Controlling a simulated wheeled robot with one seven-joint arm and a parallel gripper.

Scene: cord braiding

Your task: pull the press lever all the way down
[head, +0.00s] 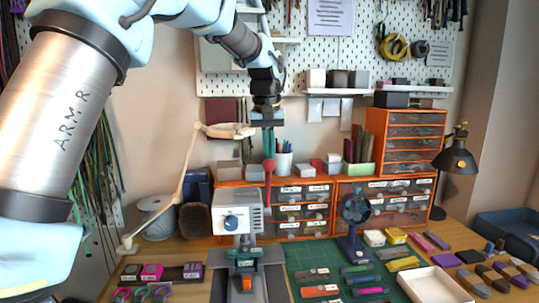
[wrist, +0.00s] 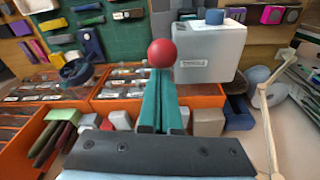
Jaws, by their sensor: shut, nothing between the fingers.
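The press (head: 238,222) is a pale grey machine with a blue knob, standing on the table in the middle of the head view. Its lever (head: 268,185) stands roughly upright at the right side and ends in a red ball. In the wrist view the red ball (wrist: 161,53) sits just past the fingertips, and the press body (wrist: 210,54) is to its right. My gripper (head: 268,152) points down right above the ball, its teal fingers shut and empty. In the wrist view the gripper (wrist: 159,74) seems to touch or nearly touch the ball; I cannot tell which.
Orange drawer units (head: 303,211) stand behind the press. A cream desk lamp (head: 184,175) stands to its left. A small blue fan (head: 354,208) and a green cutting mat (head: 312,256) are to its right. A white tray (head: 410,287) lies at the front right.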

